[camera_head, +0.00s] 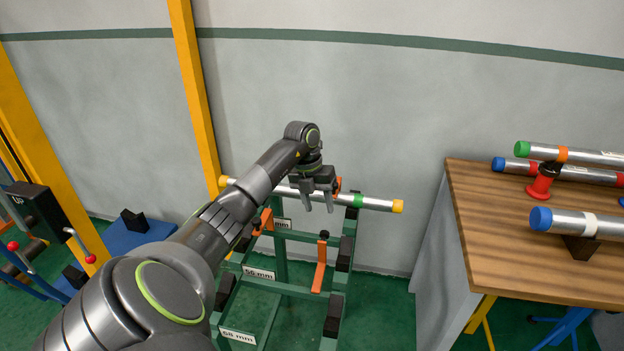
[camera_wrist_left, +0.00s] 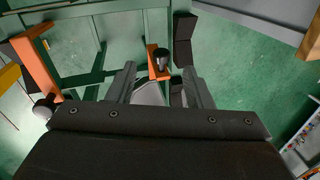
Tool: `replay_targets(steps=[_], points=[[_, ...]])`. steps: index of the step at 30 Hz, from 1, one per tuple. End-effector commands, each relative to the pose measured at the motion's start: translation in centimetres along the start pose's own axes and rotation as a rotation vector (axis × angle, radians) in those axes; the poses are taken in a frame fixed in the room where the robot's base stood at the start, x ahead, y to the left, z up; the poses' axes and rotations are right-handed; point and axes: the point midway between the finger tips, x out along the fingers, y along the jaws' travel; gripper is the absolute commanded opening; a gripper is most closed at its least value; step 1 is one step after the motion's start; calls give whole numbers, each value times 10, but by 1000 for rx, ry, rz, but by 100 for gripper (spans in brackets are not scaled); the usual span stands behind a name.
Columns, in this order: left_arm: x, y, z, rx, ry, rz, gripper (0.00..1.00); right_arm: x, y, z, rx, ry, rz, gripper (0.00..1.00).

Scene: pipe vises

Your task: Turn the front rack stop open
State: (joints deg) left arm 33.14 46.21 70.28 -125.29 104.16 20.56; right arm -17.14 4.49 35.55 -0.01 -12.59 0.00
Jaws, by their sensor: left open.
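The green rack (camera_head: 285,287) stands on the floor with labelled tiers. An orange stop with a black knob (camera_head: 320,267) hangs on its right side; it also shows in the left wrist view (camera_wrist_left: 153,61), between and beyond my fingertips. Another orange stop (camera_head: 265,221) is on the left side and shows at left in the wrist view (camera_wrist_left: 38,62). An orange part (camera_head: 338,184) sits behind my gripper. I cannot tell for sure which stop is the front one. My left gripper (camera_head: 318,208) is open, empty, pointing down above the rack. My right gripper is not visible.
A steel pipe with yellow ends (camera_head: 375,203) lies across the rack's top behind my gripper. A wooden table (camera_head: 490,215) with several pipes stands at right. Yellow posts (camera_head: 195,90) and a blue stand (camera_head: 140,234) are at left. Green floor is clear between rack and table.

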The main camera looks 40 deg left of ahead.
Motion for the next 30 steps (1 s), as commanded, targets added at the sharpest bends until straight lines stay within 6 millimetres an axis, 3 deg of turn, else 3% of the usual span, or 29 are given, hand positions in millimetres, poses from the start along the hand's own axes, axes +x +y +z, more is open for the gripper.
replay_targets(steps=[6, 12, 18, 30], points=[[-51, 1, 2, 1, -5, 1, 46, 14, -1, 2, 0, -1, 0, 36], [-80, 1, 2, 0, -2, 1, 46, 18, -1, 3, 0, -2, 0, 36], [-91, 1, 1, 0, 0, 0, 46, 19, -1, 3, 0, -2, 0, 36], [-91, 1, 2, 0, 0, 0, 46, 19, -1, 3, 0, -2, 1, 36]])
